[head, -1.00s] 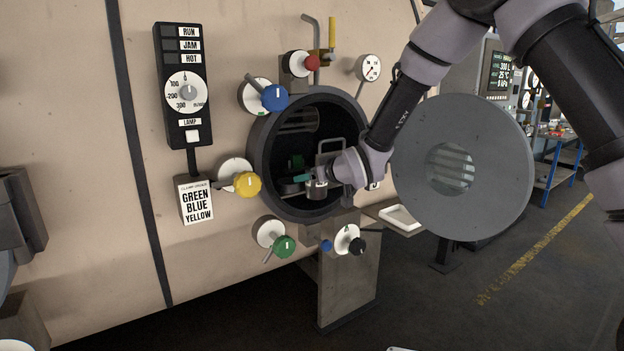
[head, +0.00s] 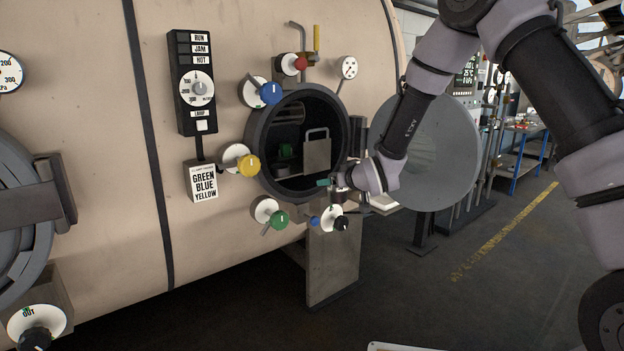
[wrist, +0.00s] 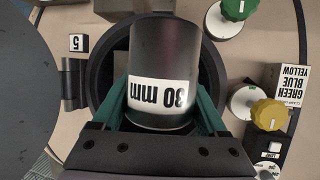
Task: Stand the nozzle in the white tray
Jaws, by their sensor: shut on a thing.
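The nozzle is a dark grey cylinder (wrist: 165,58) with a white size label, upside down in the wrist view. My gripper (wrist: 163,108) is shut on it, one teal finger on each side. In the head view my gripper (head: 328,183) is just outside the lower right rim of the round port (head: 254,150); the nozzle is mostly hidden there. The white tray (head: 384,203) is on a small shelf right of the port, below and behind my gripper, and partly covered by it.
The round door (head: 430,150) stands open right of the port. Inside the port are a grey plate with a handle (head: 317,157) and a green part (head: 285,151). Coloured knobs, such as the yellow one (head: 248,165), stick out around the port.

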